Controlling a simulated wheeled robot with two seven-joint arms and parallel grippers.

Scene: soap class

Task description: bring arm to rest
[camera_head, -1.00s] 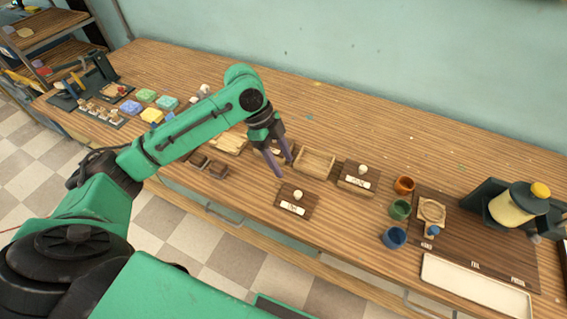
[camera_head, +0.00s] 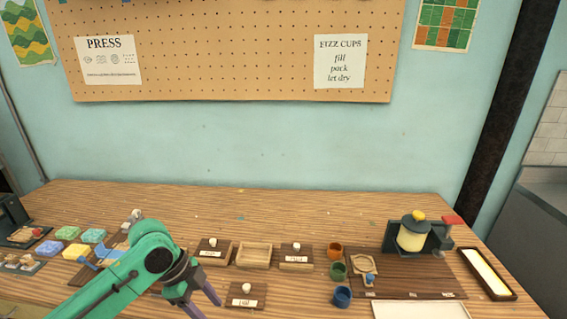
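My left arm comes in from the lower left in the head view. Its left gripper (camera_head: 203,302) is over the front of the table (camera_head: 340,206), with two purple fingers apart and nothing visible between them. A small dark board with a white knob and label (camera_head: 246,295) lies just right of the fingers. My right gripper is not in view.
Behind the gripper stand two lidded boxes (camera_head: 213,252) (camera_head: 295,256) and an open wooden tray (camera_head: 254,255). Orange, green and blue cups (camera_head: 342,297) and a yellow press container (camera_head: 412,235) stand to the right. Coloured soaps (camera_head: 68,232) lie left. The back of the table is clear.

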